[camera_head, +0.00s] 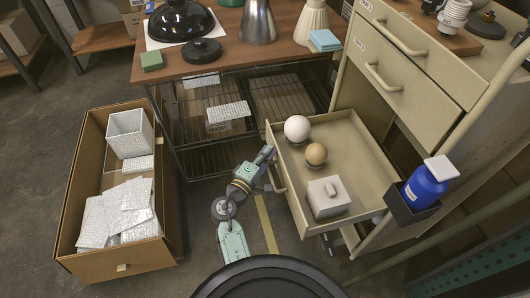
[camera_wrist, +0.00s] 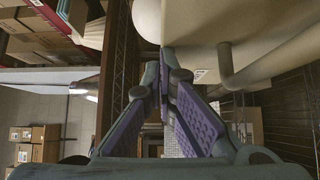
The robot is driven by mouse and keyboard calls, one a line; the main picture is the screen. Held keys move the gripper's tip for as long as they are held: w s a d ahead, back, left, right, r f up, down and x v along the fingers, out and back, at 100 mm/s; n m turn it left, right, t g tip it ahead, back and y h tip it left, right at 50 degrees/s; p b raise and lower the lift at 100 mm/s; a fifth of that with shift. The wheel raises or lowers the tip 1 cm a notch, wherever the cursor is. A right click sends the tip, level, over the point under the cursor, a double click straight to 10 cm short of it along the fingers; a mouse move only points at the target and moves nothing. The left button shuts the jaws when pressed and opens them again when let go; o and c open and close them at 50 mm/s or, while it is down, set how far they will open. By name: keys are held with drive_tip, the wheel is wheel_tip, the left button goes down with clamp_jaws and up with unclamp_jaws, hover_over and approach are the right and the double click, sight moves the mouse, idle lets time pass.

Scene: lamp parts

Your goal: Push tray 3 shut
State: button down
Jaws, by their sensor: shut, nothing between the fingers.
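The pulled-out beige drawer (camera_head: 352,143), third from the top of the cabinet and taken as tray 3, stands far open. It holds a white ball (camera_head: 297,128), a smaller tan ball (camera_head: 316,154) and a light grey box (camera_head: 328,198). My gripper (camera_head: 267,153) is at the left end of the drawer's front, close to its handle (camera_head: 277,181). In the wrist view, my gripper (camera_wrist: 164,62) has its purple-padded fingers together and empty, with the drawer front (camera_wrist: 205,20) and handle (camera_wrist: 226,68) just beyond. I cannot tell whether the fingertips touch the front.
Two upper drawers (camera_head: 405,70) are shut. A blue bottle (camera_head: 425,184) sits in a dark holder (camera_head: 400,208) at the drawer's right. A cardboard box (camera_head: 175,215) with white packets stands at left. A wire rack (camera_head: 195,130) is under the wooden table (camera_head: 220,50).

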drive_tip(key=p, duration=0.2)
hover_over(338, 151)
drive_tip(key=shift+r, duration=0.1)
idle(0.4)
